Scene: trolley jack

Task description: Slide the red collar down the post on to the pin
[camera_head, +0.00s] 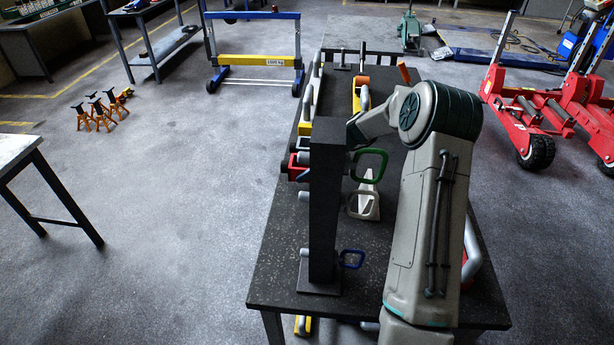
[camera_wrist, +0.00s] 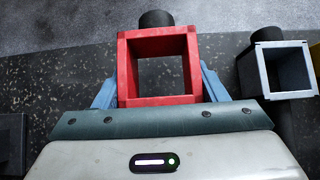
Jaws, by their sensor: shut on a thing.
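The red collar (camera_wrist: 123,78) is a square open frame with a black knob, between the two blue-grey fingers of my gripper (camera_wrist: 160,92) in the wrist view. My gripper is shut on it. Speckled black table top shows through its opening, so no post is inside it. In the head view the red collar (camera_head: 297,173) shows partly, just left of the tall dark post (camera_head: 325,205), which hides my gripper. The post stands upright near the table's front. A pin with a blue loop handle (camera_head: 352,259) sits low at it. I cannot tell how high the collar is.
A grey square collar (camera_wrist: 262,72) with a black knob lies right of the red one in the wrist view. A green loop handle (camera_head: 372,165) is beside the post's upper part. More parts crowd the black table (camera_head: 275,265) behind it.

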